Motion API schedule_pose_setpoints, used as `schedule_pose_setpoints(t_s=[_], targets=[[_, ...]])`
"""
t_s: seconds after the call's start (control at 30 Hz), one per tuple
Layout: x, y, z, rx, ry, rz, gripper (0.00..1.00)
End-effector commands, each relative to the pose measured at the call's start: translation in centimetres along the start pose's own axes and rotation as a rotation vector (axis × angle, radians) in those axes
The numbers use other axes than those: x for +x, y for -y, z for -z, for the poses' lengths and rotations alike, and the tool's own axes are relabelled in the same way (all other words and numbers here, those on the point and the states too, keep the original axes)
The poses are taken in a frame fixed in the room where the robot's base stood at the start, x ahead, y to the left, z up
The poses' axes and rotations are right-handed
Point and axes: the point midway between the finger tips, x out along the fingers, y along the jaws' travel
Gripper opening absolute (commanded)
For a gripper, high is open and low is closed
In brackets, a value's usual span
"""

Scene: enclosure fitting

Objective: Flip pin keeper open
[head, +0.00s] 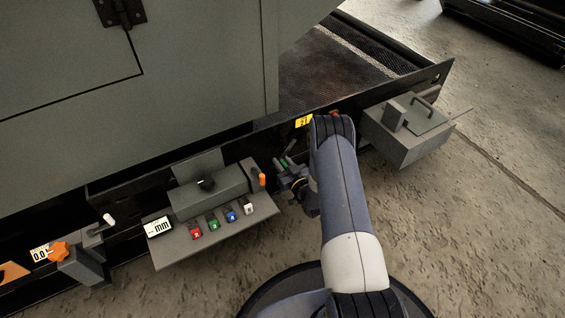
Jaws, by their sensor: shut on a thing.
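My gripper (284,167) is at the black rail, just right of the grey box with the orange-tipped lever. Its jaws are shut on a small part, probably the pin keeper, but the part is too small and too covered to make out clearly. A little green shows at the jaws. My forearm covers the area to the right of the gripper. The orange-tipped lever (262,180) stands upright just left of the gripper, apart from it.
The black rail (130,188) runs along the grey enclosure (190,75). A shelf (215,243) with several coloured, numbered blocks sticks out at left. An orange knob (58,251) is at far left. A grey lidded box (405,140) stands at right. Concrete floor is clear in front.

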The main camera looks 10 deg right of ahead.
Motion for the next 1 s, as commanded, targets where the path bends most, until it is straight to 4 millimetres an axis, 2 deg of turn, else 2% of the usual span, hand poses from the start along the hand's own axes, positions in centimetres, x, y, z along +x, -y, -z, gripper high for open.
schedule_pose_setpoints(t_s=[0.47,1.0], targets=[[0.0,-0.1,-0.1,-0.064,-0.002,0.005,0.04],[0.0,-1.7,-0.6,-0.439,-0.003,0.005,0.04]])
